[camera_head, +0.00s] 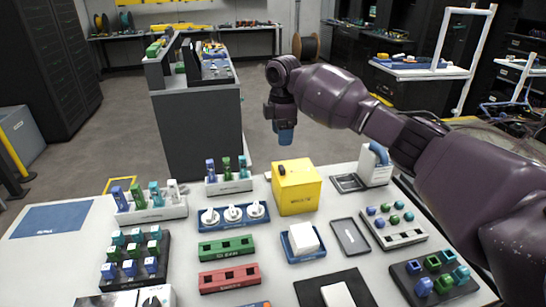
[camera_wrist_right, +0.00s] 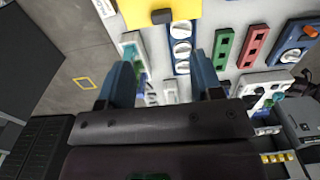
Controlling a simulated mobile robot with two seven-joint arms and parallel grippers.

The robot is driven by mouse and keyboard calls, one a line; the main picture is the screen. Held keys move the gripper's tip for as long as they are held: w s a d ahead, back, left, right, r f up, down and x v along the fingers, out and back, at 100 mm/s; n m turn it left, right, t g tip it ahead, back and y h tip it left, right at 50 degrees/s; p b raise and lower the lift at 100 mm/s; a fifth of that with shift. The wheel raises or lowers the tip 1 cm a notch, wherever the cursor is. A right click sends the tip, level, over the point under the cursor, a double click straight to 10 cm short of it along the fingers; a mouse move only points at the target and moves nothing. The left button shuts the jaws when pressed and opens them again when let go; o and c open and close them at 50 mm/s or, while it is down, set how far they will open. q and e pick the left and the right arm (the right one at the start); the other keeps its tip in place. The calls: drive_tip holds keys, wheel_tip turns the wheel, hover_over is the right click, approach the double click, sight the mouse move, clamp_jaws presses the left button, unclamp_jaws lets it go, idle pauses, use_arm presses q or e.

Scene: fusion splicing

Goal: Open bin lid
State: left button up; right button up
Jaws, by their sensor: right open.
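The yellow bin (camera_head: 298,192) stands at the back edge of the white table, with a small dark knob (camera_head: 282,170) on it. Its lid looks closed. My right gripper (camera_head: 284,138) points down, with blue fingers, above and behind the bin and apart from it. In the right wrist view my right gripper (camera_wrist_right: 165,78) has its two blue fingers spread with nothing between them. The yellow bin also shows at the top of that view (camera_wrist_right: 190,8), with its dark knob (camera_wrist_right: 161,16) beyond the fingertips. My left gripper is not in view.
Left of the bin are a blue tray with white round parts (camera_head: 262,222) and a rack of coloured connectors (camera_head: 243,184). A white dispenser (camera_head: 376,168) stands right of it. A white block on a blue tray (camera_head: 302,238) lies in front. Above the bin is free room.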

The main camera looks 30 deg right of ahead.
sight(282, 167)
wheel_tip(282, 167, down, 11)
drive_tip(key=shift+s+r+b, duration=0.1)
drive_tip(key=shift+s+b, duration=0.05)
drive_tip(key=shift+b, duration=0.7)
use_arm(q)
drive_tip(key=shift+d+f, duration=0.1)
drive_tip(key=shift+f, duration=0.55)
use_arm(e)
clamp_jaws()
drive_tip(key=shift+s+d+r, duration=0.1)
drive_tip(key=shift+d, duration=0.3)
drive_tip(key=d, duration=0.2)
drive_tip(key=s+d+p, duration=0.1)
drive_tip(key=d, duration=0.2)
drive_tip(key=s+d, duration=0.1)
drive_tip(key=d, duration=0.2)
drive_tip(key=shift+p, duration=0.4)
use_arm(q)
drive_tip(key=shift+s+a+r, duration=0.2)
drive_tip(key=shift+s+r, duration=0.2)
use_arm(e)
drive_tip(key=shift+s+d, duration=0.1)
drive_tip(key=shift+d, duration=0.1)
